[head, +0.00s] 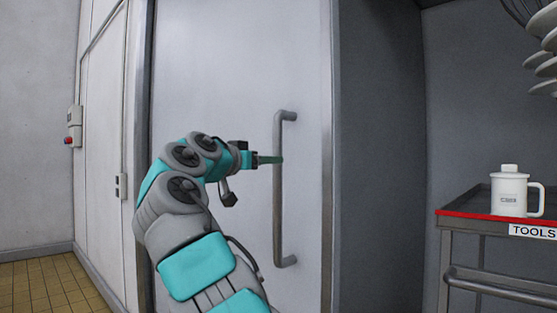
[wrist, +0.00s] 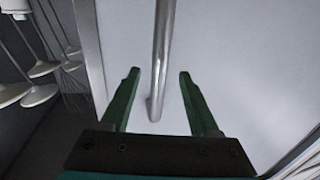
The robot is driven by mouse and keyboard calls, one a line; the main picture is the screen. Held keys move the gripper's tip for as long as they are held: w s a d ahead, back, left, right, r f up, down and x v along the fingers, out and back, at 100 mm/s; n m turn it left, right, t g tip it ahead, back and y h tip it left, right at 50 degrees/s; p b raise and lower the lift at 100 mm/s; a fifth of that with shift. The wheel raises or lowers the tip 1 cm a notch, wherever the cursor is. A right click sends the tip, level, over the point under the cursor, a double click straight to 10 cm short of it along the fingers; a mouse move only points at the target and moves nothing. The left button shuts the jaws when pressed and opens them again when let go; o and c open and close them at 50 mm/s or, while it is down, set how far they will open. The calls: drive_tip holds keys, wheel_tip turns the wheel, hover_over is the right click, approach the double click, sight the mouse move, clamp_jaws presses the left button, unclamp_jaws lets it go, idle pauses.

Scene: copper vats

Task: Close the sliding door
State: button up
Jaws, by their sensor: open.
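The sliding door (head: 235,70) is a large pale grey panel filling the middle of the head view. A vertical grey bar handle (head: 278,215) is fixed near its right edge. My gripper (head: 280,160) is at the upper half of the handle in the head view. In the wrist view the two green fingers of my gripper (wrist: 158,75) are open, one on each side of the metal handle (wrist: 161,50). The handle runs between them, with a gap visible on both sides. The door surface (wrist: 230,50) lies behind it.
A dark opening (head: 380,160) lies right of the door's edge. A tool cart (head: 470,215) with a white lidded mug (head: 510,192) stands at the right. Ladles (head: 545,60) hang above it; ladles also show in the wrist view (wrist: 40,95). A wall box (head: 75,127) is at the left.

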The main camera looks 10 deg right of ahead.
drive_tip(key=p+x, duration=0.1)
drive_tip(key=x, duration=0.5)
clamp_jaws()
idle(0.4)
idle(0.9)
